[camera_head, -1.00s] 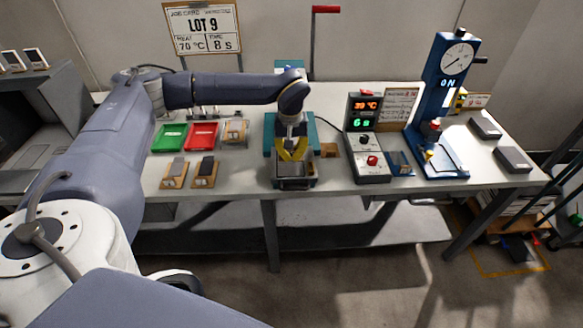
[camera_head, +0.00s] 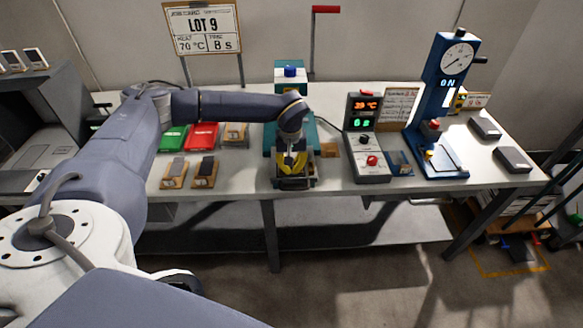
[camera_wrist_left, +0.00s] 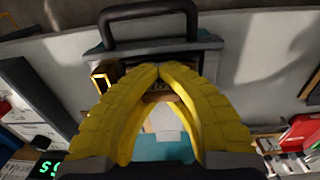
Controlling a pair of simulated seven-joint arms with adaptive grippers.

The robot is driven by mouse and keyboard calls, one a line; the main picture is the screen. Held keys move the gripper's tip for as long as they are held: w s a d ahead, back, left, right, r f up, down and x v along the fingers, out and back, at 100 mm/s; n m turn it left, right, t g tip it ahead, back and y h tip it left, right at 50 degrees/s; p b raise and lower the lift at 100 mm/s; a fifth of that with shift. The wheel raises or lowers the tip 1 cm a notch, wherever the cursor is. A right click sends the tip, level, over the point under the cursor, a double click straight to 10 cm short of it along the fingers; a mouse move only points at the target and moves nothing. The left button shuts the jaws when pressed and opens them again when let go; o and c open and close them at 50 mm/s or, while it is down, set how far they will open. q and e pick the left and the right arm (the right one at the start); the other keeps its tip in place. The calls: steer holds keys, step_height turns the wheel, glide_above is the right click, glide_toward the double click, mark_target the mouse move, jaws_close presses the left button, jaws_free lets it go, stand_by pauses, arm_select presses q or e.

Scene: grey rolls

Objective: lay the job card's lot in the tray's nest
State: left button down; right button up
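The job card (camera_head: 203,28) on the back stand reads LOT 9, heat 70 °C, time 8 s. My left gripper (camera_head: 292,170) has yellow fingers pointing down at the front of the teal press, over the grey tray (camera_head: 295,184). A grey lot (camera_head: 176,167) and a black lot (camera_head: 206,167) sit on wooden holders to the left. Their labels are too small to read.
Green (camera_head: 173,137) and red (camera_head: 202,135) bins and another wooden holder (camera_head: 235,132) stand behind the lots. The control box (camera_head: 366,140) shows 39 °C and 6 s. A blue gauge stand (camera_head: 440,105) and two grey blocks (camera_head: 513,160) are at right.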

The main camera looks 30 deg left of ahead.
arm_select(q)
steer(key=shift+f, duration=0.25)
steer(key=c, duration=1.6)
jaws_free()
steer(key=shift+s, duration=0.1)
step_height(320, 180, up, 13)
steer(key=shift+f, duration=0.2)
steer(key=o, duration=1.6)
